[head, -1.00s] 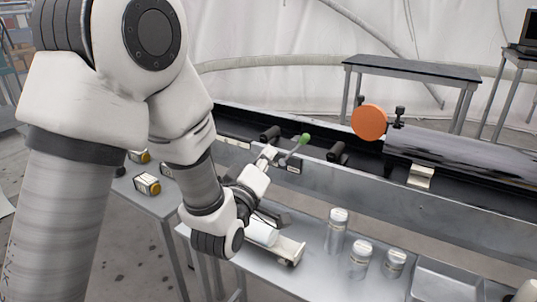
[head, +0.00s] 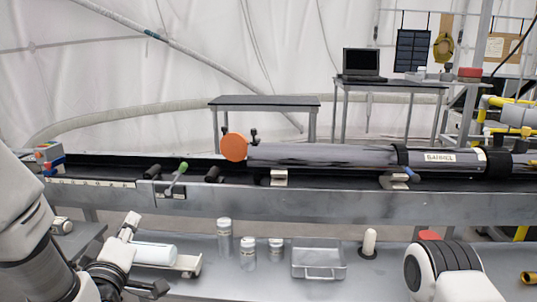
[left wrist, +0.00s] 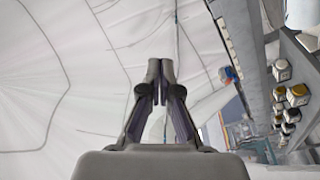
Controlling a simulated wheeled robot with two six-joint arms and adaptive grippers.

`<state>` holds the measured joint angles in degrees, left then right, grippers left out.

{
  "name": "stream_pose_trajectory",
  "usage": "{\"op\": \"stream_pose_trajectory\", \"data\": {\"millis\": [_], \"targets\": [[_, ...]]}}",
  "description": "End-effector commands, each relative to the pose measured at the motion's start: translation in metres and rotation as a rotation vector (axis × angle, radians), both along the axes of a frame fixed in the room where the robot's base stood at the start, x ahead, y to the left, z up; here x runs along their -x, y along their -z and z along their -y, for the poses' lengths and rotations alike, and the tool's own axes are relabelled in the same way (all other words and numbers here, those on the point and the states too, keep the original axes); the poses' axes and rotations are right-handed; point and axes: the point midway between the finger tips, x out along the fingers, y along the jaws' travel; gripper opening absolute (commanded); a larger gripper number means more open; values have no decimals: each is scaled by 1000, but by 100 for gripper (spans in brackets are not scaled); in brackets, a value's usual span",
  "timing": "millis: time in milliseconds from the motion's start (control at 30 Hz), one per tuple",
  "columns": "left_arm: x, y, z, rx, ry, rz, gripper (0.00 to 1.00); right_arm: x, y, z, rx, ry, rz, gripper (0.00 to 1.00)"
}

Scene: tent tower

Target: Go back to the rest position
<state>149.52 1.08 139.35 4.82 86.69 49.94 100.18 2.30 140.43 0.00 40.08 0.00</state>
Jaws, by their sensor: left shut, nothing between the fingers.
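My left arm comes in from the left edge of the head view. Its gripper (head: 155,289) is low at the left, in front of the near bench, and looks empty. In the left wrist view the two dark fingers of the left gripper (left wrist: 160,75) are together with nothing between them. A white joint of my right arm shows at the lower right of the head view, but its gripper is not in view.
A white cylinder on a cradle (head: 155,254) lies near my left gripper. Several metal canisters (head: 248,253) and a metal tray (head: 318,262) stand on the near bench. Behind is a long rail with a grey barrel (head: 330,155) and orange disc (head: 235,147).

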Motion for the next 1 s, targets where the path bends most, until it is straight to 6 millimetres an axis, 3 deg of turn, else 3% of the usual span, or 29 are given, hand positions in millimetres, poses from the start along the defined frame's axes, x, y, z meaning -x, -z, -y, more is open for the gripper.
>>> {"op": "stream_pose_trajectory", "data": {"millis": [267, 367, 567, 667, 800, 900, 1000], "targets": [[0, 68, -1, 2, -1, -134, 0, -1, 0, 0, 0, 0, 4, 58], [3, 102, -1, 3, -2, -202, 0, -1, 0, 0, 0, 0, 3, 58], [24, 191, -1, 2, 3, -403, 0, -1, 0, 0, 0, 0, 3, 58], [48, 252, 1, -24, 16, -567, 0, -1, 0, 0, 0, 0, 3, 58], [112, 350, 3, -118, 70, -885, 0, -1, 0, 0, 0, 0, 3, 58], [164, 402, 6, -206, 142, -1101, 0, -1, -1, 0, 0, 0, 3, 58], [214, 437, 9, -298, 243, -1289, 0, -1, -1, 0, 0, 0, 3, 58]]}}
